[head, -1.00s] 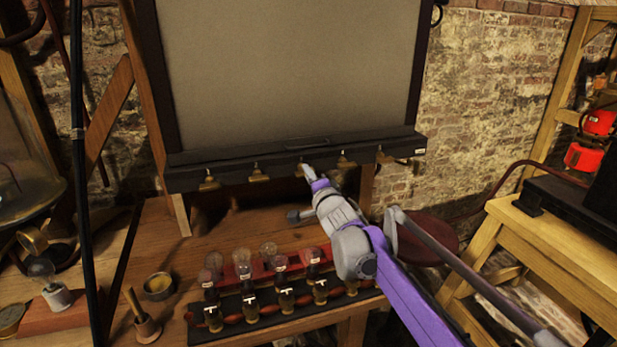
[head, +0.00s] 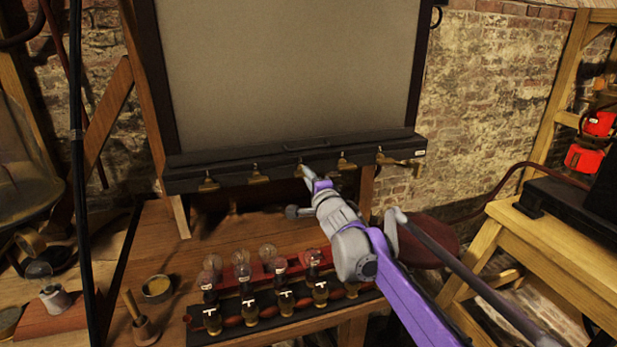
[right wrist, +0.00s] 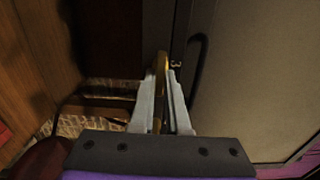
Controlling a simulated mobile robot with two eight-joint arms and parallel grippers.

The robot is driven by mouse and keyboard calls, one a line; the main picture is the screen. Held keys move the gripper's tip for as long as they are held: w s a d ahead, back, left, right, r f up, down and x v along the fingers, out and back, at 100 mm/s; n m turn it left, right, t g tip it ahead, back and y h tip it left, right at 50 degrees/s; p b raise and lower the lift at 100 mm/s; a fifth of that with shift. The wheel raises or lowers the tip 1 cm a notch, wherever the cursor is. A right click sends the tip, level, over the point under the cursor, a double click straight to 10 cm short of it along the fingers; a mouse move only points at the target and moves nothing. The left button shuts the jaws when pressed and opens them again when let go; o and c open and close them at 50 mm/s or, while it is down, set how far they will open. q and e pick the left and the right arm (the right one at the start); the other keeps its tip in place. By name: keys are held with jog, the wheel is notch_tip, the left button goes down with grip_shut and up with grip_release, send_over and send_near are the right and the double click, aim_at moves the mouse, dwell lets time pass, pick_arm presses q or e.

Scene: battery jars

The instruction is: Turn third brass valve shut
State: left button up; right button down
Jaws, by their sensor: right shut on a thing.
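A row of brass valves runs along the dark lower ledge of the large grey panel (head: 290,70) in the head view. The first valve (head: 208,184), second valve (head: 258,176), fourth valve (head: 345,163) and fifth valve (head: 383,157) stand clear. My right gripper (head: 305,175) is at the third, middle valve, mostly hidden behind the fingers. In the right wrist view the gripper (right wrist: 167,95) is shut on the brass third valve (right wrist: 160,66), beside a mark "3" (right wrist: 177,64). My left gripper is not in view.
Below the ledge, a dark rack (head: 270,328) with several bulb-topped jars stands on the wooden bench (head: 165,245). A small brass bowl (head: 157,288) is at its left. A wooden table (head: 545,255) stands at the right. A dark red round stool (head: 430,240) is behind my right arm.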

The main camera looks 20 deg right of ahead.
jog(key=c, duration=0.9)
grip_release()
jog(key=shift+s, duration=0.15)
jog(key=s, duration=1)
jog(key=shift+s+d, duration=0.2)
jog(key=shift+s, duration=0.1)
jog(key=s+a+f+n+g+p, duration=0.1)
jog(key=s+f+n+g+p, duration=0.2)
jog(key=s+f+n, duration=0.3)
jog(key=s+a+f+n+g+p, duration=0.1)
jog(key=s+f+n+g+p, duration=0.3)
jog(key=s, duration=1.3)
jog(key=s+a+f+n+g+p, duration=0.1)
jog(key=s+f+n+g+p, duration=0.2)
jog(key=s, duration=0.8)
notch_tip(320, 180, down, 5)
jog(key=n+g, duration=0.2)
jog(key=n, duration=0.2)
jog(key=shift+s+a+r+n+g+h+p, duration=0.15)
jog(key=shift+a+n+g+h+p, duration=0.15)
jog(key=shift+n, duration=0.1)
